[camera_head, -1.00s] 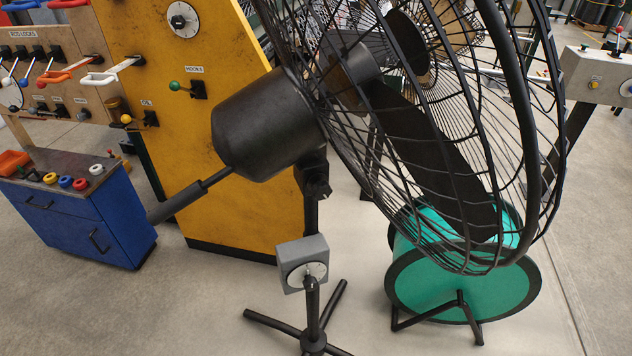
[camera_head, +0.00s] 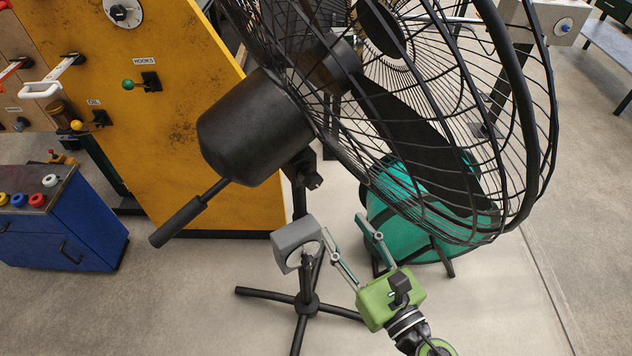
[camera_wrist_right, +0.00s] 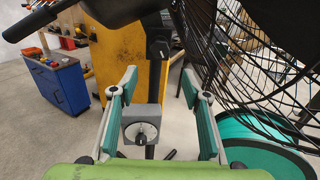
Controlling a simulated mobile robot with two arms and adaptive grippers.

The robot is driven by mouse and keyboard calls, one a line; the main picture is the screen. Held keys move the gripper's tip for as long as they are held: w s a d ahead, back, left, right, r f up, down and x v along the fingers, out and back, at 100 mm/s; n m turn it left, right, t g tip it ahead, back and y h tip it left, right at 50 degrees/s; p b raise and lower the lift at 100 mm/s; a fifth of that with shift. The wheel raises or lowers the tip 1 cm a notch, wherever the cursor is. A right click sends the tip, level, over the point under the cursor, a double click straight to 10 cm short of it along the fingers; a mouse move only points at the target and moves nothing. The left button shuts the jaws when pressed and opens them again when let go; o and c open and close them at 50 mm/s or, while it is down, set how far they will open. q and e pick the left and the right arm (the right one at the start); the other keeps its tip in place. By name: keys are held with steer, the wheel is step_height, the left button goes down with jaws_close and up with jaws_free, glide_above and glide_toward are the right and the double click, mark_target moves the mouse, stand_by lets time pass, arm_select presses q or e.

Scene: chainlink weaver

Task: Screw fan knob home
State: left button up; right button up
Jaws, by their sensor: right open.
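The large black pedestal fan has a dark motor housing (camera_head: 255,130) and a tilted cage (camera_head: 520,110). A small black knob or clamp (camera_head: 312,181) sits at the neck under the housing; the right wrist view shows it too (camera_wrist_right: 160,50). Lower on the post is a grey box (camera_head: 291,238) with a round white dial and knob (camera_wrist_right: 141,133). I cannot tell which of these is the fan knob. My right gripper (camera_head: 348,228) is open and empty, its fingers beside the grey box and below the cage. In the wrist view the box shows between the fingers, beyond them. My left gripper is out of view.
A black handle rod (camera_head: 180,218) juts from the housing to the lower left. A teal drum (camera_head: 385,215) stands behind the cage. A yellow panel (camera_head: 165,120) and a blue cabinet (camera_head: 85,230) stand at left. The fan's splayed feet (camera_head: 265,293) rest on clear floor.

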mark_target(316, 186)
steer(key=p+x, duration=0.3)
steer(key=x, duration=0.8)
steer(key=shift+w+a+p, duration=0.1)
steer(key=shift+w+p, duration=0.05)
steer(key=shift+p, duration=0.2)
steer(key=shift+w+a, duration=0.3)
steer(key=shift+w, duration=0.2)
steer(key=c, duration=1.1)
